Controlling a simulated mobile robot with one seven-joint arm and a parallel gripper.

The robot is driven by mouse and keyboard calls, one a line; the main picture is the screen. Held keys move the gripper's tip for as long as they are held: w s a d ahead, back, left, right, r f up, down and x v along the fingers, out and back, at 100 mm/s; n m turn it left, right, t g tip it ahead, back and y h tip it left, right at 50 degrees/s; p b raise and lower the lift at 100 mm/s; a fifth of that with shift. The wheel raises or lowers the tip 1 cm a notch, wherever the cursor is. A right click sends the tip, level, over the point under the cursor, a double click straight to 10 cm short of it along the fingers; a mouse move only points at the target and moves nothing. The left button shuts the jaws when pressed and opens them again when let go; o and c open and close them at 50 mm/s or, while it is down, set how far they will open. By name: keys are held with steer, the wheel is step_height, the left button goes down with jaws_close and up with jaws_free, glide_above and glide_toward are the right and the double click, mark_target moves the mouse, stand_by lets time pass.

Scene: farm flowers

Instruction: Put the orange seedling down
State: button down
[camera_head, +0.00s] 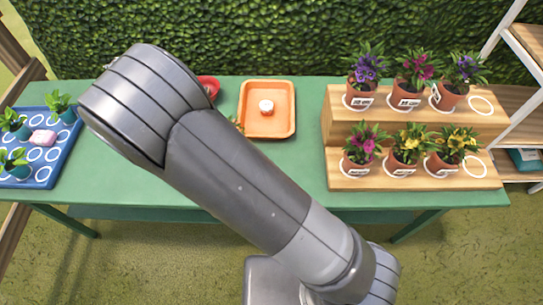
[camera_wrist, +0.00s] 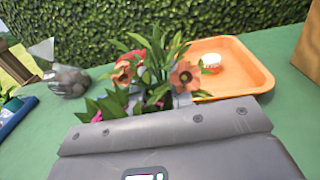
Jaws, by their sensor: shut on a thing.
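The orange seedling (camera_wrist: 185,76) shows in the wrist view as a leafy plant with orange flowers, just beyond my gripper (camera_wrist: 168,103). My gripper is shut on it; the fingertips and the pot are mostly hidden by the gripper's grey housing and the leaves. Pink blooms (camera_wrist: 108,101) show low among the leaves; I cannot tell whether they belong to the same plant. In the head view my arm hides the gripper, and only a few leaves (camera_head: 236,122) show left of the orange tray (camera_head: 268,132). I cannot tell whether the pot touches the table.
The orange tray holds a small white-topped item (camera_head: 266,106). A red bowl (camera_head: 209,86) is partly hidden behind my arm. A blue tray (camera_head: 47,173) with seedlings and a pink block stands left. A wooden step stand (camera_head: 335,130) with potted flowers stands right. Green table (camera_head: 300,170) shows between.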

steer(key=w+d+f+m+g+h, duration=0.15)
steer(key=d+m+h, duration=0.5)
steer(key=d, duration=0.75)
steer(key=shift+n+h, duration=0.65)
steer(key=shift+f, duration=4.05)
steer(key=shift+f, duration=0.1)
steer(key=c, duration=1.3)
jaws_free()
steer(key=shift+o, duration=0.2)
